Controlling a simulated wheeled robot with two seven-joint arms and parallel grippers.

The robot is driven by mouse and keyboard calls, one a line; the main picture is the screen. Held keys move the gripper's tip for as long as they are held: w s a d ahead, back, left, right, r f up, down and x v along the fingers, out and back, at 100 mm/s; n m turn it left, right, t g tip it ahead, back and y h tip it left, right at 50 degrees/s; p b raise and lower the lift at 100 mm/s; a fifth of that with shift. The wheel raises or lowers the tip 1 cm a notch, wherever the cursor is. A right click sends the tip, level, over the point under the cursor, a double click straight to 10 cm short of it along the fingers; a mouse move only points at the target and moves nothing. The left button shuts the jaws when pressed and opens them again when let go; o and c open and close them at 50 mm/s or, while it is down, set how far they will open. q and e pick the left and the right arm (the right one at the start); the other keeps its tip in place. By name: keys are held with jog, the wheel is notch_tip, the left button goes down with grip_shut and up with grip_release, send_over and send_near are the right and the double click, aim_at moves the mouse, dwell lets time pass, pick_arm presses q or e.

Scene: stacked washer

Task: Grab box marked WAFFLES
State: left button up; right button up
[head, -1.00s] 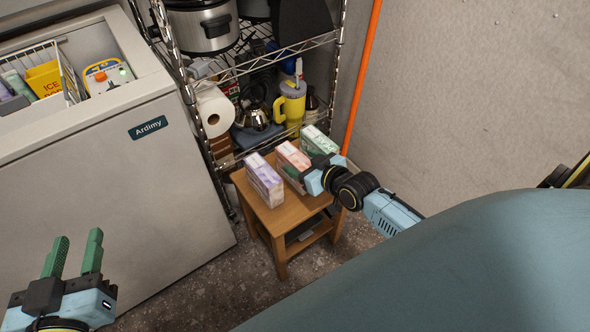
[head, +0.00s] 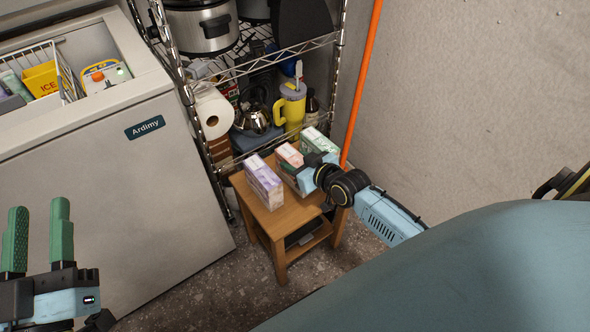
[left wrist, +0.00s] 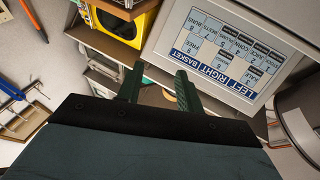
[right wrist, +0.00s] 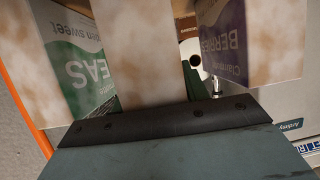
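Three frosted boxes stand side by side on a small wooden stool: a purple one (head: 264,180) on the left, a pink-orange one (head: 289,155) in the middle and a green one (head: 320,143) on the right. My right gripper (head: 305,180) is at the front end of the middle box and partly covers it. In the right wrist view the middle box (right wrist: 138,50) fills the centre, its label unseen, between a PEAS box (right wrist: 80,60) and a BERRIES box (right wrist: 225,40). My left gripper (head: 38,235) is open and empty.
A wire shelf (head: 260,65) with a yellow tumbler (head: 291,105), kettle and paper towel roll stands behind the stool (head: 284,213). An open chest freezer (head: 100,190) is at the left. An orange pole (head: 362,80) and bare wall are at the right.

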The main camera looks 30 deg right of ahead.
jog(key=c, duration=0.7)
jog(key=shift+r, duration=0.15)
